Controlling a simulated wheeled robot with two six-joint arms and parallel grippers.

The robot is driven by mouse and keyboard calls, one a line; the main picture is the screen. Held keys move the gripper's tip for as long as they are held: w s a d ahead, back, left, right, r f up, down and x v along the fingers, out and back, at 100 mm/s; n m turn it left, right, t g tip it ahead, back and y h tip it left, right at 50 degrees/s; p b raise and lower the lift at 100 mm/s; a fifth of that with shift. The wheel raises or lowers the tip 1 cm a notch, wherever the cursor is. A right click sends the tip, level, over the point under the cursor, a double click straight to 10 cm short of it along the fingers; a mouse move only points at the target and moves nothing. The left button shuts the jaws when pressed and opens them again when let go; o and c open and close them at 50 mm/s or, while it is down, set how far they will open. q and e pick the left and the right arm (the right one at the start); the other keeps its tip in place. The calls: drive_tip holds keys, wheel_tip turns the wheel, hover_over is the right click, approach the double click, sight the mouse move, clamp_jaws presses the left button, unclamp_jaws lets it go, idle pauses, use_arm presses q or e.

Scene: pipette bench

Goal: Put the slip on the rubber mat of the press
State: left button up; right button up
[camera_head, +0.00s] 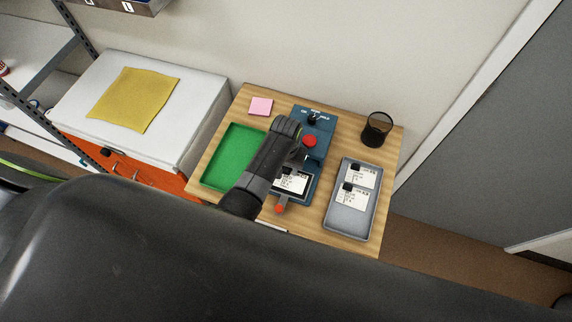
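The blue press (313,124) stands on the wooden table, with a red knob (309,141) and a red-tipped lever (280,208). A white printed slip (293,181) shows over the dark rubber mat at the press's front, partly covered by my arm. I cannot tell whether it lies flat or is held. My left gripper (299,152) is over the press, just behind this slip; its fingertips are mostly hidden, so its opening is unclear. Two more white slips (361,176) (349,201) with black tabs lie in the grey tray (341,228). My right gripper is out of view.
A green tray (225,160) lies left of the press, partly behind my arm. A pink note pad (260,106) is at the back left and a black mesh cup (377,129) at the back right. A white cabinet (190,110) with a yellow cloth (133,98) stands left.

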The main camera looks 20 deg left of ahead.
sight(286, 168)
use_arm(q)
drive_tip(key=shift+r+p, duration=0.3)
drive_tip(key=shift+r, duration=0.15)
wheel_tip(286, 168, up, 3)
drive_tip(key=shift+f+p, duration=0.15)
drive_tip(key=shift+p, duration=0.75)
wheel_tip(286, 168, up, 9)
drive_tip(key=shift+f, duration=0.15)
